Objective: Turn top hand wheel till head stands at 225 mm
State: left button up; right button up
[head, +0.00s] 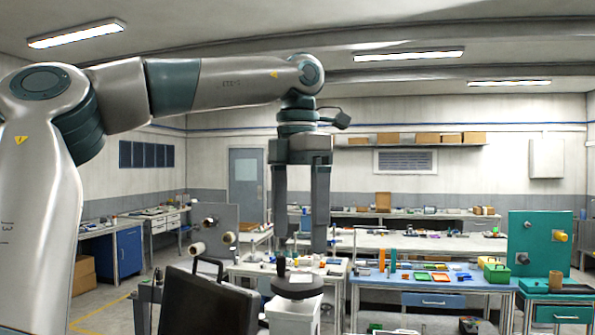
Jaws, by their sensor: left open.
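A dark round hand wheel (298,286) lies flat on top of a white column or housing (292,312) at the bottom centre of the head view. A short dark upright handle (281,266) stands at the wheel's left side. My left gripper (299,246) hangs straight down above the wheel. Its two long fingers are wide apart, with nothing between them. The left finger's tip is above the handle in the picture; I see no contact. The head and any millimetre scale cannot be made out. My right gripper is not in view.
A black panel or case (205,303) stands close at the wheel's left. Behind it is a grey plate (214,228) with spools. A blue-topped bench (375,280) with small coloured items stands to the right, near a green panel (540,240). Air around the gripper looks clear.

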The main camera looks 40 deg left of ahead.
pick_arm(q)
notch_tip(320, 180, up, 10)
jog(key=shift+p, duration=0.45)
jog(key=shift+a, duration=0.1)
dwell(0.4)
